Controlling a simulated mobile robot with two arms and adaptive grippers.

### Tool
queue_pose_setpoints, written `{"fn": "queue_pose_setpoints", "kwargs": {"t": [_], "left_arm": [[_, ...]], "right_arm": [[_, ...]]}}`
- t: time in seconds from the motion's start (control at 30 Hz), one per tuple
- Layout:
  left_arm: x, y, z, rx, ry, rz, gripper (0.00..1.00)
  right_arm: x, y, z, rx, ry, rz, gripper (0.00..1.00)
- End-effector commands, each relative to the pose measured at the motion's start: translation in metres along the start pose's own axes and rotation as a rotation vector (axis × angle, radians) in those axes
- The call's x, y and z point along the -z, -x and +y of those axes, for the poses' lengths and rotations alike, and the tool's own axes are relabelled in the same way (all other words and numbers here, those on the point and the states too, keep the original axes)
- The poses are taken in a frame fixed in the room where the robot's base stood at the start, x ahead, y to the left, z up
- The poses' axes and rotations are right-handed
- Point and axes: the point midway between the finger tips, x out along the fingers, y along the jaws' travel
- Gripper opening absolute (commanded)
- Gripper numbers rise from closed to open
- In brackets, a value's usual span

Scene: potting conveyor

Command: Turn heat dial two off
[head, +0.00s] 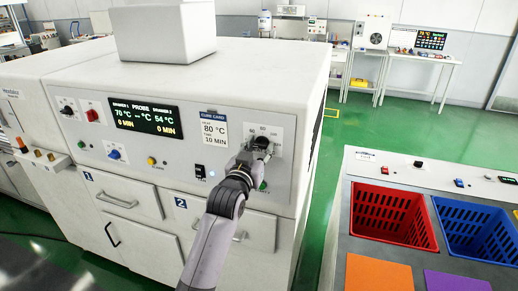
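The white oven-like machine (95,152) stands on the left, with a control panel across its front. A dial (262,141) with number marks around it sits at the panel's right end, above the drawer marked 2 (235,229); it is partly hidden behind my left gripper. My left gripper (257,152) is at this dial, its fingers overlapping it in the head view. Whether the fingers are closed on the dial is hidden. The dial's pointer setting is not readable. My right gripper is not in view.
A red bin (391,190) and a blue bin (488,252) sit at right.

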Motion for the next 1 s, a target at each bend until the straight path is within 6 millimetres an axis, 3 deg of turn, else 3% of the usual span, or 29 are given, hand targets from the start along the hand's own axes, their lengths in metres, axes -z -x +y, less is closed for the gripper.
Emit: {"fn": "queue_pose_setpoints", "kwargs": {"t": [0.23,0.63,0.77,1.0], "left_arm": [[0.0,0.0,0.0,0.0,-0.002,0.0,0.55],[0.0,0.006,0.0,0.001,-0.004,0.0,0.55],[-0.001,0.021,0.0,0.001,-0.003,0.0,0.55],[-0.001,0.066,0.0,0.0,-0.003,0.0,0.55]], "right_arm": [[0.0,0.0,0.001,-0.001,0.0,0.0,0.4],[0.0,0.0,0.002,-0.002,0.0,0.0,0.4],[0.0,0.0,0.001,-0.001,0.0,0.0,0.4],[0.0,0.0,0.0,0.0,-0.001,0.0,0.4]]}}
